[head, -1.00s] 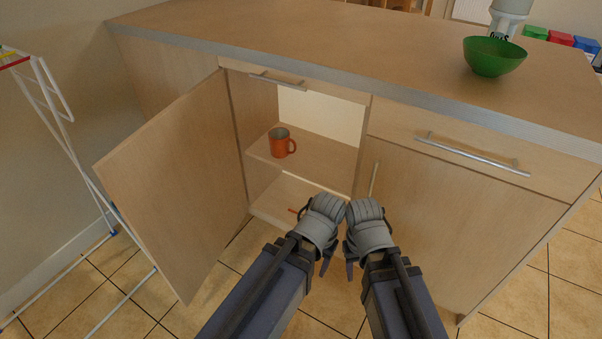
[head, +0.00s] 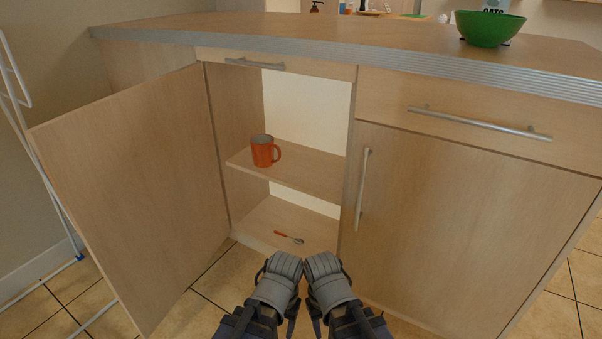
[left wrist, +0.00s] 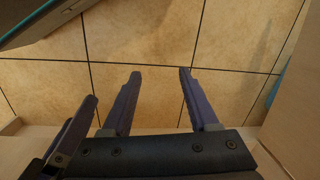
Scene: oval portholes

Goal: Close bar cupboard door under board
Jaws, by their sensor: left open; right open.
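The bar cupboard door (head: 140,190) stands wide open, swung out to the left of the cupboard below the counter board (head: 330,38). The cupboard is open, with an orange mug (head: 264,151) on its middle shelf (head: 300,178) and an orange-handled spoon (head: 288,237) on its bottom. My left gripper (head: 284,268) and right gripper (head: 322,267) are side by side in front of the cupboard's lower opening, apart from the door. The left wrist view shows the left gripper's fingers (left wrist: 156,88) spread and empty above floor tiles. The right gripper's fingertips are hard to make out in the head view.
A closed door with a vertical handle (head: 362,190) is on the right, below a drawer handle (head: 480,124). A green bowl (head: 489,30) sits on the counter. A white drying rack (head: 18,95) stands behind the open door at left. Tiled floor (head: 205,285) is free between door and cupboard.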

